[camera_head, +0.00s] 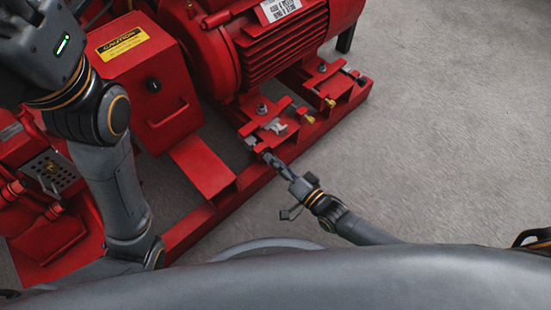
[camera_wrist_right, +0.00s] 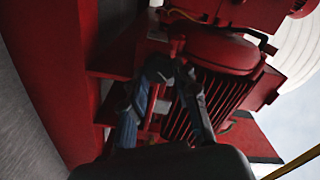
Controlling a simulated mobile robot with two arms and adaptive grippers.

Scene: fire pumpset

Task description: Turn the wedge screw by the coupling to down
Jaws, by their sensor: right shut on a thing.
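The wedge screw by the coupling (camera_head: 251,141) is a small metal screw at the near corner of the red motor's foot, low on the red base frame. My right gripper (camera_head: 265,157) reaches it from the lower right in the head view. Its fingers are shut on the screw's end, which they mostly hide. In the wrist view the dark fingers of the right gripper (camera_wrist_right: 162,75) close together in front of the red frame; the screw is not clear there. My left arm rises along the left side of the head view, and its fingers are not visible.
The red motor (camera_head: 285,45) with cooling fins stands above the frame. Brass-coloured screws (camera_head: 309,119) sit further along the red base rail (camera_head: 340,112). A red box with a yellow caution label (camera_head: 123,44) stands to the left. The grey floor (camera_head: 450,130) at right is clear.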

